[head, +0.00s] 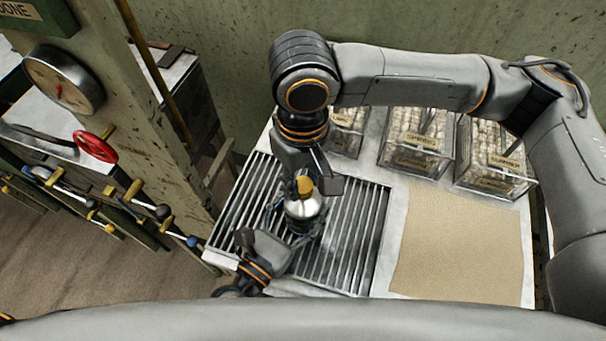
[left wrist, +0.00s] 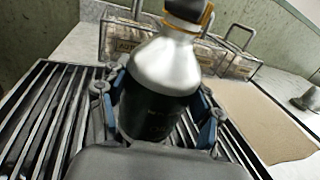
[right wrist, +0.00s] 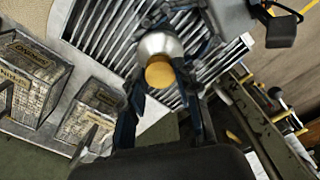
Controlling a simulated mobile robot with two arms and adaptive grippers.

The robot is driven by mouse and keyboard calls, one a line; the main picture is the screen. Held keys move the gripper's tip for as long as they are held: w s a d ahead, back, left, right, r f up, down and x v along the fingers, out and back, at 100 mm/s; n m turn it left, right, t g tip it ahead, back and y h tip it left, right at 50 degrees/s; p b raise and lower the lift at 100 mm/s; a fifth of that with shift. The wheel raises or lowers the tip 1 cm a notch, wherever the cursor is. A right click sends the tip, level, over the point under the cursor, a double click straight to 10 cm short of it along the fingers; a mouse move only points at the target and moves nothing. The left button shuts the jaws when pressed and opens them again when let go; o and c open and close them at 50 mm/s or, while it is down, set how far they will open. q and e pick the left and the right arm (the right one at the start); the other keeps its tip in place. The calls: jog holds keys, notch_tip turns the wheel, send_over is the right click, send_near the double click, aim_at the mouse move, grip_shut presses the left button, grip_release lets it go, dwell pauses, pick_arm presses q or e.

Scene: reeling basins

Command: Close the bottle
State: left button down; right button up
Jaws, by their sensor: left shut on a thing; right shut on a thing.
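A bottle (head: 303,209) with a silver shoulder and a dark body stands upright over the slatted metal grate (head: 372,225). My left gripper (head: 290,238) comes from the lower left and is shut around the bottle's body. The left wrist view shows the bottle (left wrist: 165,95) between the blue fingers. An orange-yellow cap (head: 305,185) is at the bottle's top. My right gripper (head: 312,185) comes down from above and is shut on the cap. The right wrist view shows the cap (right wrist: 160,72) between the fingertips, over the silver shoulder. Whether the cap is fully seated cannot be told.
Clear labelled boxes (head: 417,143) with pale contents stand behind the grate. A beige cloth (head: 455,240) lies flat to its right. At the left are a post with a dial gauge (head: 63,79), a red handwheel (head: 96,147) and several levers (head: 140,200).

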jog(key=m, duration=2.1)
jog(key=o, duration=0.7)
